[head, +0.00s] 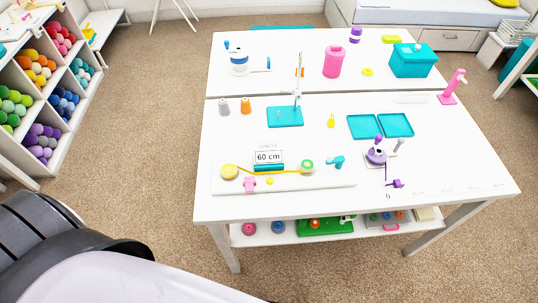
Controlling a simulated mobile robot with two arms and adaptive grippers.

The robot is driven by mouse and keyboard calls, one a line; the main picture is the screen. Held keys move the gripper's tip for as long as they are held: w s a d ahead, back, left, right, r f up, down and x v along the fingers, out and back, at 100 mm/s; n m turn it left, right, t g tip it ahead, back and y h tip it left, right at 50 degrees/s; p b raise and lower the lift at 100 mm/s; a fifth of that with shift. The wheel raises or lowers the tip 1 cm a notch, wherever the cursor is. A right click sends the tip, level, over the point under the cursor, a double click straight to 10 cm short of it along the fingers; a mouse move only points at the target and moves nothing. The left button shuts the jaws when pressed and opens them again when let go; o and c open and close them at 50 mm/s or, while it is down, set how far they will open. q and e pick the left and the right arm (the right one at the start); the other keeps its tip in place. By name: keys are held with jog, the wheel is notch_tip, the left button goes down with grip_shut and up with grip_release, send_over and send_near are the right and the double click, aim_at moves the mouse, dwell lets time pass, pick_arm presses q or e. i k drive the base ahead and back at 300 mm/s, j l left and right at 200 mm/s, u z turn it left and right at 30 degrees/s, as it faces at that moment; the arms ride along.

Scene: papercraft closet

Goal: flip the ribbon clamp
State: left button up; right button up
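A white board (300,185) lies near the front of the white table. A yellow roll (229,172) sits at its left end and a green-and-yellow wheel (307,166) farther right. A yellow ribbon (270,173) runs between them. A small pink piece (249,185) stands by the ribbon near the roll. A teal lever-like piece (337,161) stands at the board's right part. Either could be the ribbon clamp; I cannot tell which, nor its position, at this size. A sign reading "60 cm" (268,157) stands behind the ribbon. Neither gripper is in view.
Teal trays (395,125), a purple device (376,153) and a teal base with an upright post (285,117) stand on the table (460,180). A lower shelf (290,238) holds several items. Carpet is clear left of the table; a shelf of colored rolls (45,100) stands farther left.

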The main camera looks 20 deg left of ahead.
aim_at(249, 180)
jog(key=u, duration=0.95)
